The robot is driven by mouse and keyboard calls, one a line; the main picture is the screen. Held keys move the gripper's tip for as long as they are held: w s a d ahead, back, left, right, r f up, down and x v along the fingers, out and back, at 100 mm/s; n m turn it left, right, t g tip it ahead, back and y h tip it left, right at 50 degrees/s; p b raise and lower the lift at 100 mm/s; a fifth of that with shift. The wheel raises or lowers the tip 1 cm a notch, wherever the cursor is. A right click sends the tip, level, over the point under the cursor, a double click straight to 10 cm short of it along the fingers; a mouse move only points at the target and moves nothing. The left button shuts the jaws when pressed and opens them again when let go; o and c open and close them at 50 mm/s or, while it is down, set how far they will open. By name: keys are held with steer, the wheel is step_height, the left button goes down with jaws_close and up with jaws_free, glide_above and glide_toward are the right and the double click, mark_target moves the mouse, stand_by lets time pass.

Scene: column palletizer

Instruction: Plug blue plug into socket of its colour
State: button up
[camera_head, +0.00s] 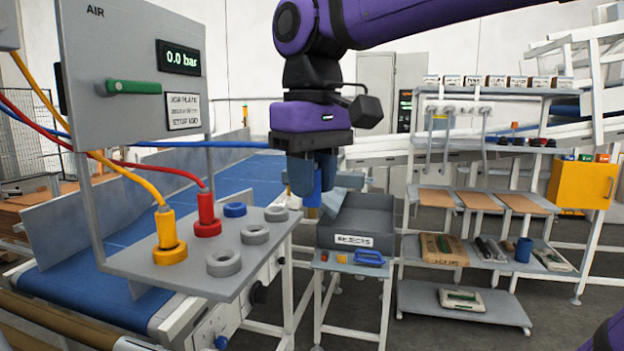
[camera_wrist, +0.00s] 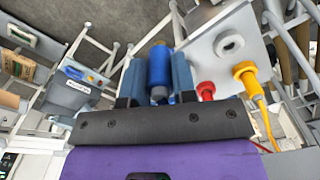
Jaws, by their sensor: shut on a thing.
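My gripper (camera_head: 314,186) is shut on the blue plug (camera_head: 316,194), with the fingers pointing down. In the wrist view the plug (camera_wrist: 158,68) sits between the two blue-grey fingers. The plug hangs in the air to the right of the grey socket panel (camera_head: 130,262), apart from it. A blue hose (camera_head: 240,145) runs from the left toward my gripper.
A yellow plug (camera_head: 168,232) and a red plug (camera_head: 207,214) stand in their sockets, with arching hoses. Several grey ring sockets (camera_head: 223,262) are empty. An upright AIR board (camera_head: 140,60) rises at the panel's left. A grey bin (camera_head: 355,238) stands below right of my gripper.

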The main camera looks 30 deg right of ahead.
steer(key=w+a, duration=0.2)
steer(key=w, duration=0.9)
steer(key=w+a, duration=0.2)
steer(key=w, duration=0.9)
steer(key=shift+a, duration=0.35)
stand_by(1.6)
steer(key=shift+f, duration=1.95)
stand_by(1.9)
